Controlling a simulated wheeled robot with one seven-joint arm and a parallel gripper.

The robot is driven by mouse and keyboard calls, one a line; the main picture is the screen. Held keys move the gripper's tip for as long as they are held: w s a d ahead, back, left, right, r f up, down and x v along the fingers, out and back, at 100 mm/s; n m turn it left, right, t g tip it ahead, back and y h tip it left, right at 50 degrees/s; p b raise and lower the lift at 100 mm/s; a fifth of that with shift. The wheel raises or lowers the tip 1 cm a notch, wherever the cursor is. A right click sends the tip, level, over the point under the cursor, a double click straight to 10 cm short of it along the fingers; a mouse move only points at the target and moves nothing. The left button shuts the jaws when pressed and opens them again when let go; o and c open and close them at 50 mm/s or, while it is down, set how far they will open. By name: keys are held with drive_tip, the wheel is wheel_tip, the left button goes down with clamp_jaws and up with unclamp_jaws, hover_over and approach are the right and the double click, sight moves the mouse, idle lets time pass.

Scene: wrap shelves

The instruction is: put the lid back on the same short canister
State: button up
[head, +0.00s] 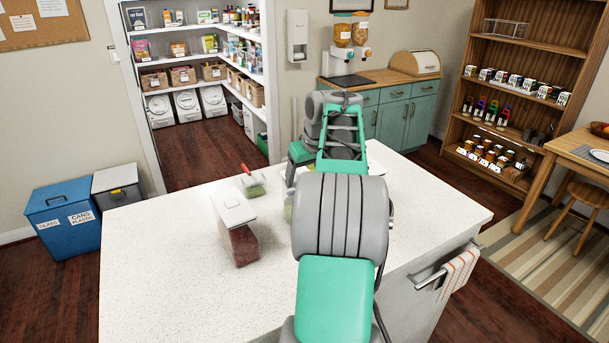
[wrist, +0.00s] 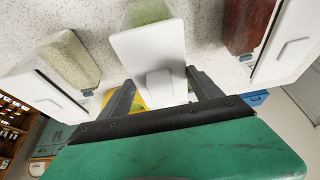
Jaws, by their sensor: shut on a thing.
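My gripper (wrist: 161,79) is shut on the white lid (wrist: 147,48) by its raised grip, one finger on each side. A short clear canister with green contents (wrist: 150,12) shows just beyond the lid in the wrist view. The lid overlaps its top in that view; I cannot tell whether they touch.
A lidded canister with red contents (head: 240,245) stands to the left on the white counter (head: 160,260). A lidded beige-filled canister (wrist: 68,60) stands on the other side in the wrist view. A small red-handled item with green (head: 252,190) lies behind. The counter's left is clear.

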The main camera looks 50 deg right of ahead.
drive_tip(key=shift+f, duration=0.45)
idle(0.4)
drive_tip(key=o, duration=1.5)
drive_tip(key=shift+r, duration=0.1)
wheel_tip(320, 180, up, 7)
drive_tip(key=p, duration=0.6)
drive_tip(key=shift+p, duration=0.4)
